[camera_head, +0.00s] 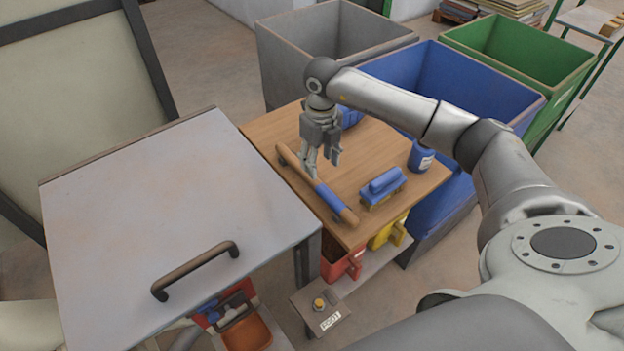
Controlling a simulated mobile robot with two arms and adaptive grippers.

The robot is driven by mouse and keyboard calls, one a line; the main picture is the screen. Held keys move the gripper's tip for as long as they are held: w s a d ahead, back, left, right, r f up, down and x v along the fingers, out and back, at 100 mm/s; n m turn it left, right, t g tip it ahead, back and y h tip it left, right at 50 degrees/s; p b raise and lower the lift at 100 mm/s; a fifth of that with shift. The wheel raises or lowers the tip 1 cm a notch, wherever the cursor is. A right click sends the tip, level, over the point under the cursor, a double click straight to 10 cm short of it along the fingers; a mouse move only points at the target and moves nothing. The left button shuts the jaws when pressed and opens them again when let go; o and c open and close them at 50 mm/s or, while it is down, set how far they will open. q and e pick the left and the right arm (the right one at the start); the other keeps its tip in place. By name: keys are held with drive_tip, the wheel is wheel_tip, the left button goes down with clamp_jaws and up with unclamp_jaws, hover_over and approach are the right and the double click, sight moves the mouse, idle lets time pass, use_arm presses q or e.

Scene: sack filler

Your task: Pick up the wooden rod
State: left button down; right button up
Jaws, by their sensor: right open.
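The wooden rod (298,168) lies on the small wooden table (381,143), near its left edge. It is brown with a blue band around its lower middle and runs from upper left to lower right. My right gripper (322,168) points down just above the rod's upper middle part. Its fingers are apart, and nothing shows between them. One finger hides a bit of the rod. I cannot tell whether a finger touches the rod. My left gripper does not show.
A blue brush (382,187) and a blue bottle (421,157) stand on the table right of the rod. Another blue item (350,117) is partly hidden behind the gripper. A grey metal lid with a handle (195,268) adjoins the left. Grey, blue and green bins stand behind.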

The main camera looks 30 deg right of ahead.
sight(316, 180)
drive_tip(key=shift+f, duration=0.45)
drive_tip(key=f, duration=0.1)
drive_tip(key=f+p, duration=0.1)
drive_tip(key=f, duration=0.1)
drive_tip(key=a+f, duration=0.1)
drive_tip(key=f, duration=0.1)
drive_tip(key=shift+w+p, duration=0.2)
drive_tip(key=shift+p, duration=0.2)
drive_tip(key=shift+d+f, duration=0.1)
drive_tip(key=shift+f, duration=0.1)
drive_tip(key=shift+c, duration=1.5)
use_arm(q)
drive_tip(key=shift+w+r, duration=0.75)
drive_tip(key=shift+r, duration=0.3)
use_arm(e)
clamp_jaws()
